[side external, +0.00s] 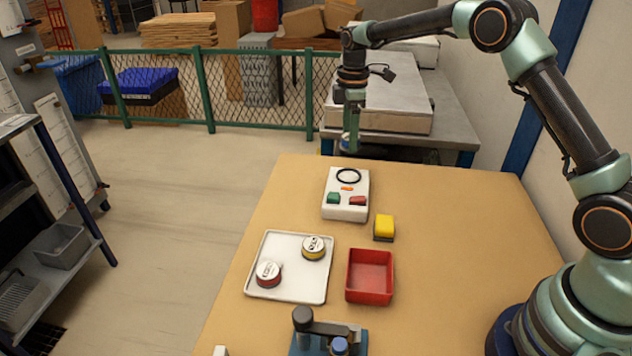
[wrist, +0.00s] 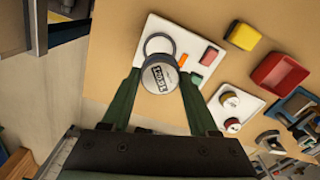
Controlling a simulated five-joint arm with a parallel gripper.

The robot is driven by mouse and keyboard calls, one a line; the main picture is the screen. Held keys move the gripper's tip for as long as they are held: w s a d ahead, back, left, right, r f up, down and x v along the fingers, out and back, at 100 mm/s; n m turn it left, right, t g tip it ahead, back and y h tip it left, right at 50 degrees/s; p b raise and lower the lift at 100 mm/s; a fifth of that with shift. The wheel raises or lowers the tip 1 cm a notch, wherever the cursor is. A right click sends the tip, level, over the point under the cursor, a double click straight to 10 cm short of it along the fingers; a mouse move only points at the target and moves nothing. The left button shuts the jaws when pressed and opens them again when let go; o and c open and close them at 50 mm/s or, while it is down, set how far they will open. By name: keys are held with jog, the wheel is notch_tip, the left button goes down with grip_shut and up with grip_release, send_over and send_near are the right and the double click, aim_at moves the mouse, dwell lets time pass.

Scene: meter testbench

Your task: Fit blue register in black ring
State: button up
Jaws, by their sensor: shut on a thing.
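My gripper (side external: 350,138) is above the far end of the table, behind the white meter box in the side view, with its jaws shut on the blue register (side external: 346,148). In the wrist view the register's round, printed grey-white face (wrist: 160,77) shows between the green fingers. The black ring (side external: 348,169) lies on top of the white meter box (side external: 335,197), at its far end. In the wrist view the ring (wrist: 146,42) shows just beyond the register, which overlaps its near edge in the picture. The register is apart from the ring in the side view.
The meter box also bears a green and a red block and an orange mark. A yellow block (side external: 384,226), an open red bin (side external: 370,297) and a white tray (side external: 318,290) with two registers, red and yellow, stand nearer. A dark clamp-like device (side external: 328,330) is at the front.

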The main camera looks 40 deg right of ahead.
send_over(348, 177)
jog(key=shift+w+f, duration=0.1)
jog(key=shift+f, duration=1.95)
jog(key=shift+f, duration=2.45)
dwell(1.4)
jog(key=o, duration=1.4)
jog(key=shift+f, duration=0.1)
jog(key=shift+c, duration=1.1)
jog(key=shift+r, duration=3.7)
